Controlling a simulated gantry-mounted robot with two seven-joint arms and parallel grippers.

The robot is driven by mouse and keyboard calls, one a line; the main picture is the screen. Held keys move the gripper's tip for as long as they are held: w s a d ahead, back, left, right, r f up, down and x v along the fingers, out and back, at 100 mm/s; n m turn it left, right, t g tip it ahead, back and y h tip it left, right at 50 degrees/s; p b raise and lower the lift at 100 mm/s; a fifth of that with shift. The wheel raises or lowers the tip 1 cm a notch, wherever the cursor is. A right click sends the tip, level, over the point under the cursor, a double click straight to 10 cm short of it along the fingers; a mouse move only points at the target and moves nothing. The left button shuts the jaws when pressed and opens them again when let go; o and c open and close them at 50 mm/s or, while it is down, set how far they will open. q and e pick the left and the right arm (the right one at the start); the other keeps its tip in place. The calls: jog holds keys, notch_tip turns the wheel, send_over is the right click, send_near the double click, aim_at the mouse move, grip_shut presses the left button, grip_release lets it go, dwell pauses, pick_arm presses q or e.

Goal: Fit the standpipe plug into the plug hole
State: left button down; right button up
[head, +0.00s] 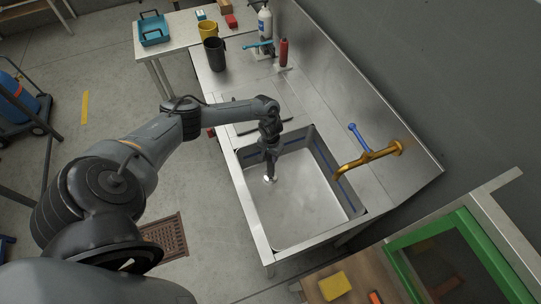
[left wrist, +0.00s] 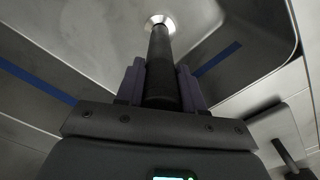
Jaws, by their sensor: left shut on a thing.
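The standpipe plug (left wrist: 160,55) is a dark straight tube. My left gripper (left wrist: 161,75) is shut on it, with one finger on each side, and it points down into the steel sink (head: 310,205). The plug hole (left wrist: 158,19) is a bright metal ring in the sink floor; it also shows in the head view (head: 269,179), just below my left gripper (head: 269,156). The far end of the tube overlaps the ring in the left wrist view. I cannot tell whether it is inside the hole or just above it. My right gripper is not in view.
A brass tap (head: 369,157) with a blue lever reaches over the sink's right side. Black and yellow cups (head: 214,53), a red bottle (head: 283,52) and a white bottle (head: 265,23) stand at the counter's far end. The sink's near half is clear.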

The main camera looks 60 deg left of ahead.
aim_at(271, 163)
pick_arm(q)
jog(key=shift+r+p, duration=0.1)
jog(key=shift+p, duration=0.2)
jog(key=shift+p, duration=0.35)
dwell(0.7)
jog(key=shift+f+b, duration=0.35)
jog(key=shift+f, duration=0.2)
jog(key=shift+f+b, duration=0.8)
jog(key=shift+f, duration=0.55)
jog(key=c, duration=0.6)
grip_release()
